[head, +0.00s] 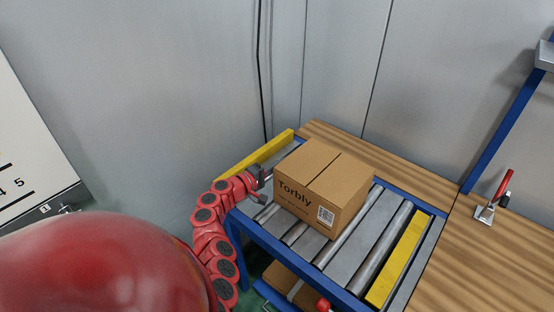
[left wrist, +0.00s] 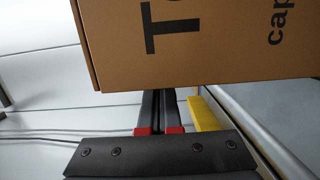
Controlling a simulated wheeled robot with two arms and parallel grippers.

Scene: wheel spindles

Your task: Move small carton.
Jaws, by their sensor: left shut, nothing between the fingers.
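The small carton (head: 318,189) is a closed brown box with "Torbly" printed on its side and a square code label. It sits upright on the roller conveyor (head: 300,240). My left gripper (head: 264,181) is at the carton's left side, close to the printed face. In the left wrist view the carton (left wrist: 200,45) fills the upper part, and the left gripper's fingers (left wrist: 159,108) are together with nothing between them, their tips partly hidden by the carton. I cannot tell whether they touch it.
Yellow bars lie at the conveyor's left end (head: 256,155) and right side (head: 400,259). A wooden bench (head: 500,262) adjoins on the right, with a red-handled clamp (head: 494,198) on it. Grey walls stand behind. The rollers right of the carton are clear.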

